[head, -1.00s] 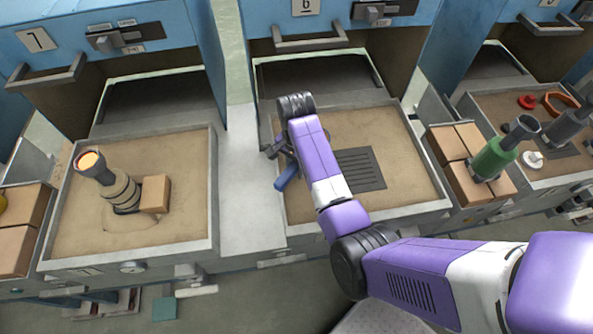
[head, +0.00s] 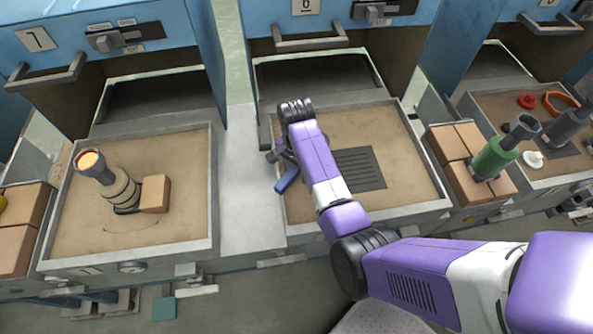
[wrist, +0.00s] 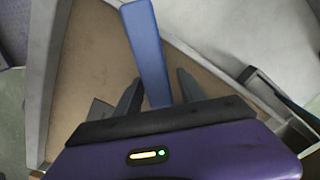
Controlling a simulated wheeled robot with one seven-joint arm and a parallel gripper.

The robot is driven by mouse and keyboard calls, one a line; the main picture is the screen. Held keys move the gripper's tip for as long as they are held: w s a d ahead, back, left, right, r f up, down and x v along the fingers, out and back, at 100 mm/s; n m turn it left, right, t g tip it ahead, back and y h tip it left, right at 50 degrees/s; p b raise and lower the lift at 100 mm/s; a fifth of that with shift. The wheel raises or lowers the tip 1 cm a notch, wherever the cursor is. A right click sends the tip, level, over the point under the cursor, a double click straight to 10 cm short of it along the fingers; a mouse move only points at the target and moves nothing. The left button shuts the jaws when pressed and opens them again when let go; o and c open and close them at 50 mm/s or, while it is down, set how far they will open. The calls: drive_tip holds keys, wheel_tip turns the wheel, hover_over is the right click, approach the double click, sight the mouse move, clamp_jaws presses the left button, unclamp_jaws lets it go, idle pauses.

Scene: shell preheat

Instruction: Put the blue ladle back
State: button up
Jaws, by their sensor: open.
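The blue ladle's handle (head: 288,180) shows in the head view at the left edge of the middle tray (head: 335,228), below my gripper. In the wrist view the blue ladle (wrist: 149,52) is a long flat blue bar that runs down between my fingers. My gripper (wrist: 158,88) is open, with one dark finger on each side of the ladle and a gap to each. The rest of the ladle is hidden behind my gripper. In the head view my gripper (head: 277,155) is mostly hidden by my arm.
A dark grate (head: 358,168) lies in the middle tray. The left tray (head: 195,245) holds a stacked grey shell (head: 122,190) and a cardboard box (head: 154,194). A green cylinder (head: 493,160) stands on boxes at the right. A bare light counter strip (head: 250,200) separates the trays.

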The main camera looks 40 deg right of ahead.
wheel_tip(320, 180, up, 12)
drive_tip(key=shift+r, duration=0.1)
idle(0.4)
idle(0.4)
drive_tip(key=shift+w, duration=0.15)
drive_tip(key=w+d+r+n+t+h, duration=0.4)
drive_tip(key=w+d+r+n+t, duration=0.15)
drive_tip(key=w+t, duration=0.3)
drive_tip(key=s+a+r+n+t+y, duration=0.1)
drive_tip(key=s+a, duration=0.5)
drive_tip(key=s, duration=0.7)
drive_tip(key=s+a+r+n+t+y, duration=0.1)
drive_tip(key=s+a+r+n+t, duration=0.2)
drive_tip(key=s, duration=1.1)
drive_tip(key=s+a+r+n+t+y, duration=0.2)
drive_tip(key=s+a+n, duration=0.4)
drive_tip(key=s+a, duration=0.4)
drive_tip(key=v, duration=0.3)
drive_tip(key=shift+s+a+r, duration=0.2)
drive_tip(key=shift+a+r, duration=0.05)
